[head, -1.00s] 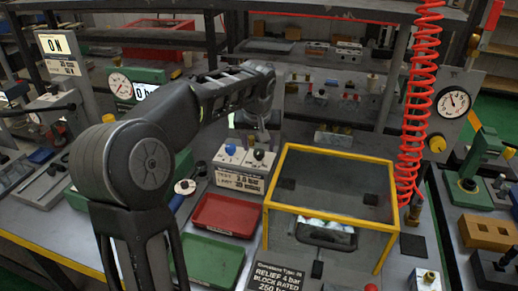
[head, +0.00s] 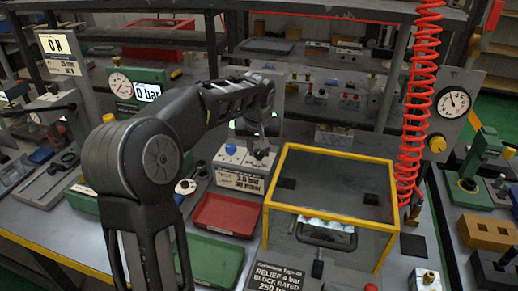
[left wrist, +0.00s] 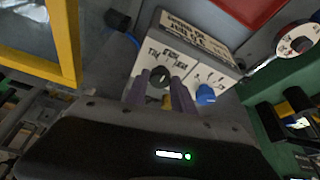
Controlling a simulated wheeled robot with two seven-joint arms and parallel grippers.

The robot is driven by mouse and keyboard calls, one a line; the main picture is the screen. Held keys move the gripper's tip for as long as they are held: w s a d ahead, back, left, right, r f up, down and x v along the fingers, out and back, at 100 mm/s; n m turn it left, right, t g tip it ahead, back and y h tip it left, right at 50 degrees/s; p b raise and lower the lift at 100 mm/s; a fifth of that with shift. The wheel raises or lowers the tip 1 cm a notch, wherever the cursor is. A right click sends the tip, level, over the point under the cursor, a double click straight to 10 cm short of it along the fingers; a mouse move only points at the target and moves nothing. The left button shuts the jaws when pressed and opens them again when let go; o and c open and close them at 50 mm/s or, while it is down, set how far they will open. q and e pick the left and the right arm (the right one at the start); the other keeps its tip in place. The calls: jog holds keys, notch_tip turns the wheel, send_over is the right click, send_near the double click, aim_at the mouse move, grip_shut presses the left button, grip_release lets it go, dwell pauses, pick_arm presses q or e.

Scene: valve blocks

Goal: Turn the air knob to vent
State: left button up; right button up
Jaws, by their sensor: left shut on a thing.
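A light valve block (head: 240,181) with a printed front label stands in the middle of the bench. It carries a blue knob (head: 231,149) on its left and a black knob on its right. My left gripper (head: 262,152) reaches down onto the right side, over the black knob, which it largely hides in the head view. In the left wrist view the black knob (left wrist: 160,76) sits between the two fingers, which are shut on it. The blue knob (left wrist: 206,94) is beside them, apart. The lettering around the knobs is too small to read surely. My right gripper is not in view.
A yellow-framed clear box (head: 330,158) stands close to the right of the block. A red tray (head: 226,214) and a green tray (head: 212,262) lie in front. A red coiled hose (head: 417,110) hangs at right.

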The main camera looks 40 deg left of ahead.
pick_arm(q)
grip_shut()
jog(key=shift+a+m, duration=0.1)
jog(key=shift+m, duration=0.3)
jog(key=m+h, duration=0.1)
jog(key=m, duration=0.1)
jog(key=m+h+p, duration=0.1)
jog(key=m, duration=0.1)
jog(key=shift+s+a+t, duration=0.1)
jog(key=shift+a+t, duration=0.1)
jog(key=shift+t, duration=0.2)
jog(key=shift+a+m+h+p, duration=0.1)
jog(key=shift+m+h+p, duration=0.5)
jog(key=shift+m, duration=1.5)
jog(key=o, duration=0.8)
grip_release()
jog(key=shift+o, duration=0.2)
